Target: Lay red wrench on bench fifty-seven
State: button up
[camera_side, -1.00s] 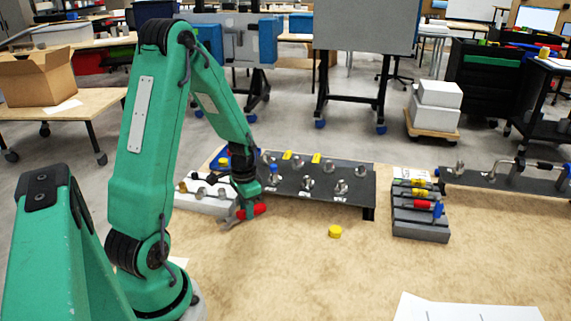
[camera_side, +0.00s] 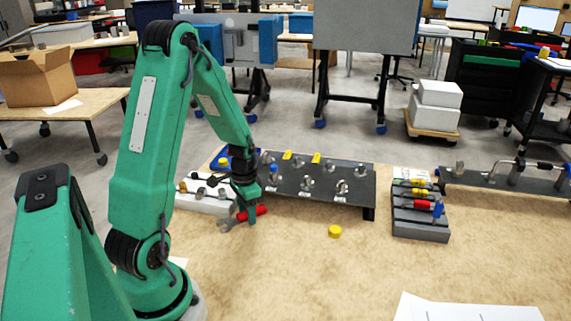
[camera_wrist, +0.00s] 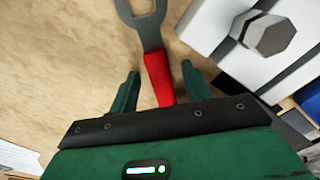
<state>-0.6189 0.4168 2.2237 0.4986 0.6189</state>
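The red wrench has a red handle and a grey open-ended head. In the side view the wrench (camera_side: 261,211) lies on the tan bench (camera_side: 300,255), in front of the white block. In the wrist view its handle (camera_wrist: 158,75) lies between my fingers, with a visible gap on both sides, and its head points away from me. My gripper (camera_wrist: 158,82) is open. In the side view my gripper (camera_side: 247,205) is right at the wrench, partly in front of or over its handle. The handle's end is hidden behind my gripper body in the wrist view.
A white block with grey metal parts (camera_side: 205,206) stands close beside the wrench. A dark panel with knobs (camera_side: 320,180) is behind. A yellow cap (camera_side: 334,231) lies on the bench. A grey rack (camera_side: 420,228) with coloured tools stands right.

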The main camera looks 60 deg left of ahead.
jog(key=shift+r, duration=0.15)
jog(key=shift+r, duration=3.75)
jog(key=shift+d+r, duration=0.1)
